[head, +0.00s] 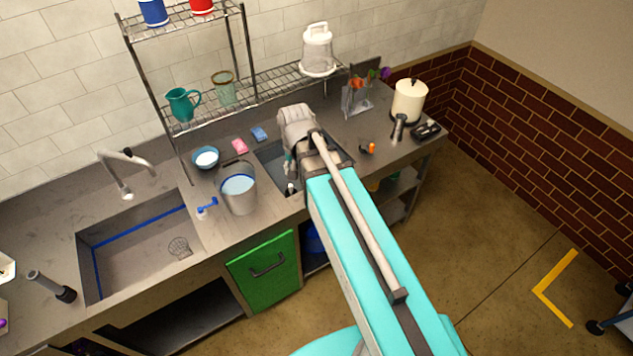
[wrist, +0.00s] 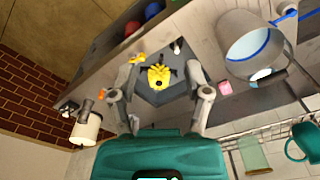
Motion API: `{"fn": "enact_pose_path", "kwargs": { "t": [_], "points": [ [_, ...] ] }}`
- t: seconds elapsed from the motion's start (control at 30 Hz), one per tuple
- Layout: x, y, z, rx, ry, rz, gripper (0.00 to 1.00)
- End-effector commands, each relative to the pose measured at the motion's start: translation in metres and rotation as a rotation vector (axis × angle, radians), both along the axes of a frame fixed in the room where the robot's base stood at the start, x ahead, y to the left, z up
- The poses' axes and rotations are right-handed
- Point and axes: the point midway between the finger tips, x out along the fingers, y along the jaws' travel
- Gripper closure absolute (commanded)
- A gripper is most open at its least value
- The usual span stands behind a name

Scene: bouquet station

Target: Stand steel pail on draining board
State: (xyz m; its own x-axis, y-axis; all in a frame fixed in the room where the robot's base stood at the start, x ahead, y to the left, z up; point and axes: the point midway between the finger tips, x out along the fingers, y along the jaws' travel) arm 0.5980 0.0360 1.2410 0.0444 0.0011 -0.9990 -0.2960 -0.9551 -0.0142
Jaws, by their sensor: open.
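The steel pail (head: 239,194) stands upright on the counter, left of my gripper, with its bail handle raised and a pale blue surface inside. It also shows at the upper right of the wrist view (wrist: 247,48). My gripper (wrist: 161,90) is open, fingers spread, apart from the pail. In the wrist view a yellow object (wrist: 158,76) appears between the fingers, over a dark grey area. That dark grey-blue area (head: 270,158) shows in the head view partly behind my arm. I cannot tell whether it is the draining board or a basin.
A sink (head: 140,245) with a tap (head: 125,170) lies left of the pail. A blue-handled item (head: 206,208) and a bowl (head: 206,158) are close beside the pail. A pink sponge (head: 240,146) and blue sponge (head: 259,134) lie behind. A wire rack (head: 270,83) stands at the back.

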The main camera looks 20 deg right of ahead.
Motion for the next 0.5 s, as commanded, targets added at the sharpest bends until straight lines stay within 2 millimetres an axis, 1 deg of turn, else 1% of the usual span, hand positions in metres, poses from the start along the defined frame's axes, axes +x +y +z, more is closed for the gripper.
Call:
{"fn": "enact_pose_path", "kwargs": {
  "t": [0.03, 0.1, 0.2, 0.33, 0.5],
  "points": [
    [-0.018, -0.010, 0.000, -0.003, 0.008, 0.050, 0.37],
    [-0.032, -0.019, 0.000, -0.007, 0.020, 0.125, 0.37],
    [-0.047, -0.028, 0.000, -0.009, 0.032, 0.209, 0.37],
    [-0.058, -0.035, 0.000, -0.009, 0.042, 0.276, 0.37],
    [-0.061, -0.038, 0.000, -0.009, 0.045, 0.301, 0.37]
  ]
}}
